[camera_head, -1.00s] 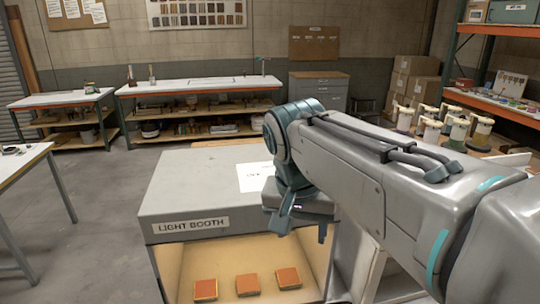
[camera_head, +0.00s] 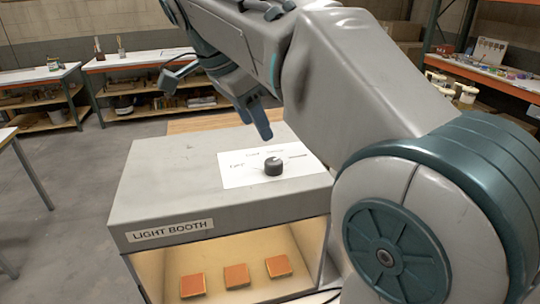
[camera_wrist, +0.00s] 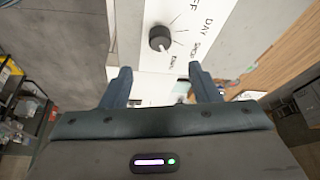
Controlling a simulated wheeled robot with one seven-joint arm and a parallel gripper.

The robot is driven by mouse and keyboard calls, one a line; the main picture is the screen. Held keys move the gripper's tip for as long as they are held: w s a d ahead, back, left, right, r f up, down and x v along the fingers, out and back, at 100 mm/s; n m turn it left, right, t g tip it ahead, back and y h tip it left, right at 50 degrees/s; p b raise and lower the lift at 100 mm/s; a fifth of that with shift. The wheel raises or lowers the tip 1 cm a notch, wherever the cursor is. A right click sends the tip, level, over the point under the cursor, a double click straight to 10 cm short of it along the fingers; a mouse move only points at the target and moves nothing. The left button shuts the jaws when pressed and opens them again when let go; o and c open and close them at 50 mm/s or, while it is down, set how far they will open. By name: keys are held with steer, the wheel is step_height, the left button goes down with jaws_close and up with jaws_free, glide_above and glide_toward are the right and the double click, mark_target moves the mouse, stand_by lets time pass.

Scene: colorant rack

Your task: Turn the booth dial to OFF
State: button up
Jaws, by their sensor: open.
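The booth dial (camera_head: 273,166) is a dark round knob on a white label plate (camera_head: 236,172) on top of the grey light booth (camera_head: 160,180). In the wrist view the dial (camera_wrist: 159,38) shows ahead of my fingers, with printed words including "DAY" and a partly cut-off word ending in "FF". Its pointer seems to face toward the lower right there, near the last word. My gripper (camera_head: 254,118) is above the booth, behind and left of the dial in the head view. In the wrist view my gripper (camera_wrist: 160,86) has its fingers apart, with nothing between them and not touching the dial.
The booth's lit opening holds orange sample blocks (camera_head: 236,275). A wooden surface (camera_head: 208,122) lies behind the booth. Workbenches (camera_head: 150,62) stand at the back, and a shelf rack (camera_head: 490,70) with containers is at the right.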

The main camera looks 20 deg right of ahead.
mark_target(273, 161)
steer(key=x, duration=1)
steer(key=shift+p, duration=0.4)
steer(key=c, duration=1)
